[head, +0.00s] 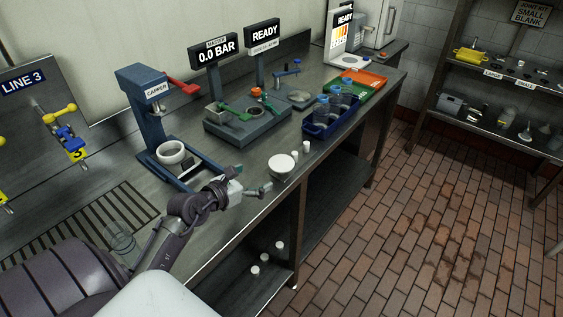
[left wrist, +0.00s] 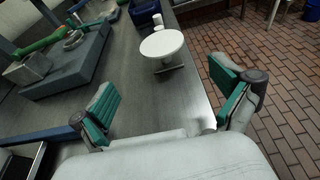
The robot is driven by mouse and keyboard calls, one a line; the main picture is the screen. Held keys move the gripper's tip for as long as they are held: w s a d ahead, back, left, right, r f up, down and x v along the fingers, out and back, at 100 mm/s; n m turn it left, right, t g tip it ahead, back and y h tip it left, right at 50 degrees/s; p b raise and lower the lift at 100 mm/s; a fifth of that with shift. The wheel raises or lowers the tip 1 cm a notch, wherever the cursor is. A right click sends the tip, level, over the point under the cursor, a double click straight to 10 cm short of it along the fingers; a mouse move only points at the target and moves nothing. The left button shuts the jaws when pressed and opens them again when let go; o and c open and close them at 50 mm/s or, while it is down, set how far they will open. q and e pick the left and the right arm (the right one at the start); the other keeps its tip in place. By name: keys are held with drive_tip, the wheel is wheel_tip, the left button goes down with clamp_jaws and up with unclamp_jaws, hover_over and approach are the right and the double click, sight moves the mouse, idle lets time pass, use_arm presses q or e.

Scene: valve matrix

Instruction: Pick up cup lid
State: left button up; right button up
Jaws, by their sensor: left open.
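A white round lid-like disc (head: 281,163) sits near the front edge of the metal counter, on a small support whose form I cannot make out. It also shows in the left wrist view (left wrist: 162,43), ahead of the fingers. My left gripper (head: 252,182) is open and empty, just left of and nearer than the disc, not touching it. In the left wrist view its green-padded fingers (left wrist: 167,92) stand wide apart, with the counter edge between them. My right gripper is not in view.
The blue capper (head: 145,110) with a white ring (head: 171,152) stands left of my gripper. A grey test fixture (head: 248,122) and a blue bin (head: 333,118) stand behind. The counter's front edge is close.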

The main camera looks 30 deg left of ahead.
sight(280, 164)
use_arm(q)
drive_tip(key=x, duration=0.4)
drive_tip(key=shift+w+f, duration=0.1)
drive_tip(key=shift+w, duration=0.3)
drive_tip(key=shift+w+d+p, duration=0.1)
drive_tip(key=shift+w+p, duration=0.15)
drive_tip(key=shift+p, duration=0.1)
drive_tip(key=x, duration=0.2)
drive_tip(key=p+x, duration=0.1)
drive_tip(key=x, duration=0.1)
drive_tip(key=shift+w+d, duration=0.2)
drive_tip(key=shift+w, duration=0.25)
drive_tip(key=shift+s, duration=0.1)
drive_tip(key=shift+c, duration=1)
drive_tip(key=c, duration=0.5)
